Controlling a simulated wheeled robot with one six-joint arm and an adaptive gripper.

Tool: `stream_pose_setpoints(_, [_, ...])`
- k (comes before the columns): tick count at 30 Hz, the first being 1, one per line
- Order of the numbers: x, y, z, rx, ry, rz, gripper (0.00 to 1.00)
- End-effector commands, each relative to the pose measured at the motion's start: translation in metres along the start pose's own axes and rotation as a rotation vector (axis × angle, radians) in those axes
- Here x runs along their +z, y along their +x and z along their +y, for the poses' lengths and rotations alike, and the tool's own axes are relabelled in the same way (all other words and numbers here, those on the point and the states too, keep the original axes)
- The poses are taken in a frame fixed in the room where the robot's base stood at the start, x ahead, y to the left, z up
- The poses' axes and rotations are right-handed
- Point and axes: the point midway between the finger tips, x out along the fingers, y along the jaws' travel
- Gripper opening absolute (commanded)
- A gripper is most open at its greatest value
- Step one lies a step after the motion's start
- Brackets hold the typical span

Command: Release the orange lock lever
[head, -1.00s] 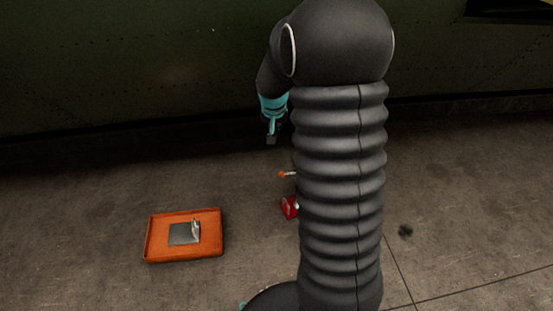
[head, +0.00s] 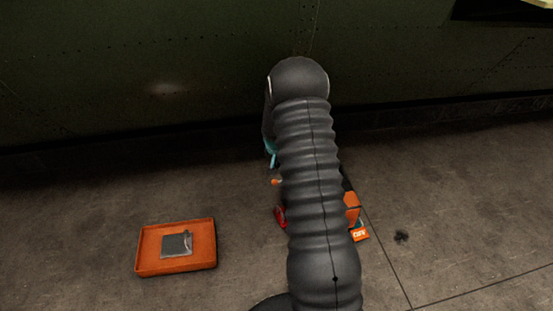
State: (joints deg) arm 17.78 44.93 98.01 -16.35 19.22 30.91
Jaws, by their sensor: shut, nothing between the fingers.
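The orange tip (head: 277,182) of what looks like the lock lever shows just left of my arm. The rest of it is hidden behind the arm. A red part (head: 280,216) sits below it, also partly covered. My gripper (head: 272,161) shows as a small teal piece at the left edge of the arm, a little above the orange tip. Its fingers are shut and empty. I cannot tell whether they touch the lever.
An orange tray (head: 148,264) with a grey metal plate (head: 177,246) lies on the floor at left. An orange box-like part (head: 352,208) and an orange tag (head: 360,235) show right of my arm. The dark green fuselage (head: 180,60) stands behind. Floor between tray and arm is clear.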

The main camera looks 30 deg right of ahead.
Motion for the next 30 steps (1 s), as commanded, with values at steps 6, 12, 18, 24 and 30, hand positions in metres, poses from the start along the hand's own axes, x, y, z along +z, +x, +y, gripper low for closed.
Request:
stream_pose_setpoints(6, [0.001, 0.035, 0.000, 0.000, 0.000, -0.001, 0.00])
stream_pose_setpoints(12, [0.019, 0.031, -0.001, 0.000, -0.002, 0.000, 0.00])
stream_pose_setpoints(18, [0.034, 0.025, 0.000, 0.000, 0.000, 0.000, 0.00])
stream_pose_setpoints(24, [0.038, 0.024, 0.000, 0.000, -0.001, 0.001, 0.00])
stream_pose_setpoints(30, [0.038, 0.024, 0.000, 0.000, -0.001, 0.000, 0.00])
